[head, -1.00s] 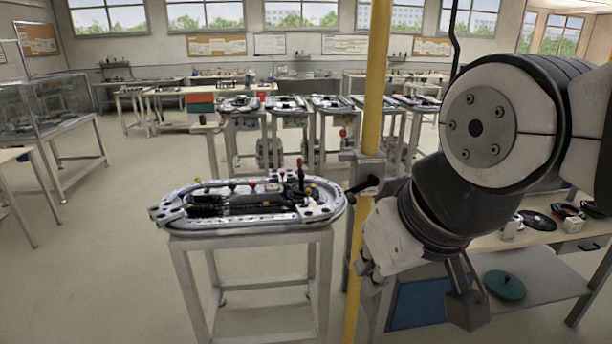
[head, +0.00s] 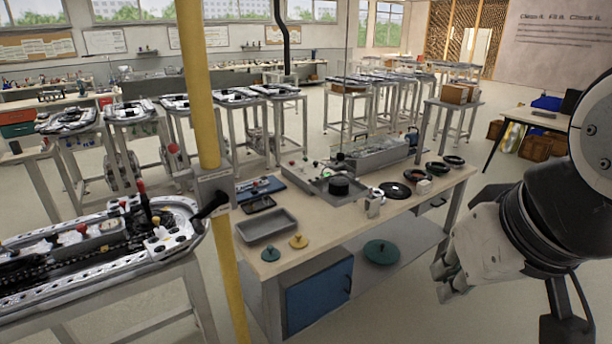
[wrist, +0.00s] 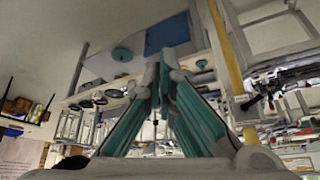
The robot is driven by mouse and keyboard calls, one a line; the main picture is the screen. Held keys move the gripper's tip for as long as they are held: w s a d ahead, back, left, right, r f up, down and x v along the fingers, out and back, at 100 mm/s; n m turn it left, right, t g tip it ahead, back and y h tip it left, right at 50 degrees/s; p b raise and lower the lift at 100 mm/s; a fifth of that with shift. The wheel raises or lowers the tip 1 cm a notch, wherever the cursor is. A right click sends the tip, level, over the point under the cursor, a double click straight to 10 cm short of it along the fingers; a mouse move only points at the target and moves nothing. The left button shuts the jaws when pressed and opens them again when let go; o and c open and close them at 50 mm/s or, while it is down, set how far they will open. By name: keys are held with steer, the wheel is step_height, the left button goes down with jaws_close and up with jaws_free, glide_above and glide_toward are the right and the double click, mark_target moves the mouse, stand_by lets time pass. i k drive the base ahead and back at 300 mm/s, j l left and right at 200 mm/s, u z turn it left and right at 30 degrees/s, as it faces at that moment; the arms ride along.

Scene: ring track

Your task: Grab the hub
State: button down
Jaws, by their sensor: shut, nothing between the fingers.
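I cannot tell for sure which part is the hub. Candidates lie on the wooden workbench (head: 350,226): a black disc (head: 394,190), a small white block with a round face (head: 375,203), dark rings (head: 437,168) at its right end, and small teal (head: 270,254) and yellow (head: 298,241) knobbed discs at its front. A larger teal disc (head: 381,252) lies on the lower shelf and shows in the wrist view (wrist: 122,54). My gripper (head: 443,283) hangs right of the bench, apart from these parts. In the wrist view its teal fingers (wrist: 162,75) are together and empty.
A yellow post (head: 205,130) stands left of the bench. Beside it a ring track (head: 95,252) sits on a stand. A grey tray (head: 266,226) and a blue tray (head: 262,190) lie on the bench top. Floor between my gripper and the bench looks clear.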

mark_target(339, 186)
steer(key=i+z, duration=0.3)
steer(key=i, duration=0.15)
steer(key=i+z, duration=0.25)
steer(key=i, duration=0.25)
steer(key=i+j+z, duration=0.3)
steer(key=i, duration=0.15)
steer(key=i+j+z, duration=0.25)
steer(key=i, duration=0.2)
steer(key=l, duration=0.1)
